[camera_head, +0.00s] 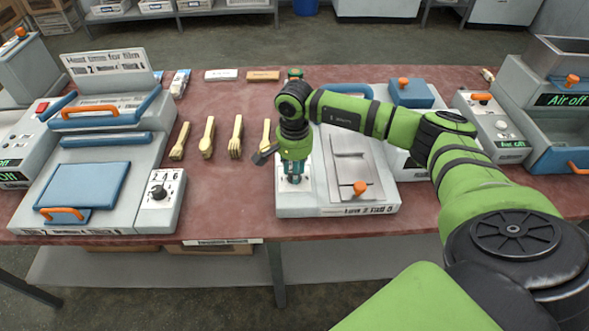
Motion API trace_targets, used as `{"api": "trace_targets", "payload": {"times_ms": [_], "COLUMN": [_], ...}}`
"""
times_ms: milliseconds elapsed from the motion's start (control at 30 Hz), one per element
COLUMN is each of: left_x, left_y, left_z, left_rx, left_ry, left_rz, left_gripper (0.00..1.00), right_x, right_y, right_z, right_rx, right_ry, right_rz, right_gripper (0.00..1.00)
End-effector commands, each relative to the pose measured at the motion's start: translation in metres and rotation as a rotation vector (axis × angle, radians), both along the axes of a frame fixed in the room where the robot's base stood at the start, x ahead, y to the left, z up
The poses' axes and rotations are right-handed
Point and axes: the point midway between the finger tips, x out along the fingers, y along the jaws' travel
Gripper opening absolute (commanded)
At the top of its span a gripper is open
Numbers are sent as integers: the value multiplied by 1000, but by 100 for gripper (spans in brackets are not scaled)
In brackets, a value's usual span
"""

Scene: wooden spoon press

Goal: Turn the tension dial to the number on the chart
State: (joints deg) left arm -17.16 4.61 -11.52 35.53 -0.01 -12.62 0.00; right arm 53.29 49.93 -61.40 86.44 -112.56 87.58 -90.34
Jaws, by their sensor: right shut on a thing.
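My right gripper (293,178) points down over the left panel of the middle machine (294,203). It is shut on a knob there, which looks like the tension dial; the fingers hide the dial, so its pointer and numbers cannot be read. A label strip (371,210) with small print runs along that machine's front edge, hard to read. Another dial (158,192), black with numbers around it, is on the left machine (105,180). A printed sign (105,62) stands at the back of the left machine. My left gripper is not in view.
Several wooden spoons and forks (207,138) lie on the red table (222,200), left of my right gripper. An orange-knobbed lever (360,188) is on the middle machine. A machine reading "Air off" (565,100) stands at the right.

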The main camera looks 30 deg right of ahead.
Motion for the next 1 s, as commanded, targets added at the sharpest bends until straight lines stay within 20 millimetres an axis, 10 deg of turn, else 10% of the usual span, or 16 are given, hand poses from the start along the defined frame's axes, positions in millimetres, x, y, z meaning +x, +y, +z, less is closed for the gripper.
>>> {"api": "trace_targets", "payload": {"times_ms": [1000], "left_x": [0], "left_y": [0], "left_z": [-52], "left_rx": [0], "left_ry": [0], "left_rz": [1], "left_gripper": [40], "right_x": [0], "right_y": [0], "right_z": [-3], "right_rx": [0], "right_ry": [2], "right_rz": [-913], "right_gripper": [0]}}
